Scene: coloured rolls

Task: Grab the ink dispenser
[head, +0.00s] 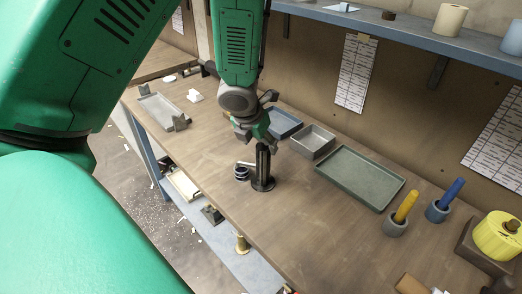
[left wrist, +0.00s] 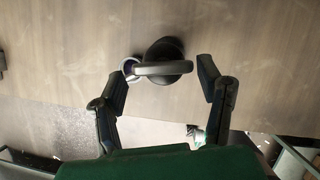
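A black upright dispenser (head: 263,168) with a round base stands on the wooden workbench (head: 215,147); I take it for the ink dispenser. In the left wrist view the dispenser (left wrist: 165,62) shows from above, with a long part crossing its dark round base. A small dark blue and white round thing (head: 242,172) stands close beside it on the left. My left gripper (head: 262,124) is just above the dispenser's top. In the left wrist view the left gripper (left wrist: 167,72) has its fingers spread, one on each side of the dispenser, with visible gaps. My right gripper is not in view.
A blue tray (head: 284,129), a grey box (head: 303,146) and a green tray (head: 333,182) lie behind the dispenser. Cups with a yellow roller (head: 406,206) and a blue roller (head: 452,193) stand at the right. A shelf (head: 400,30) runs above. The bench front is mostly clear.

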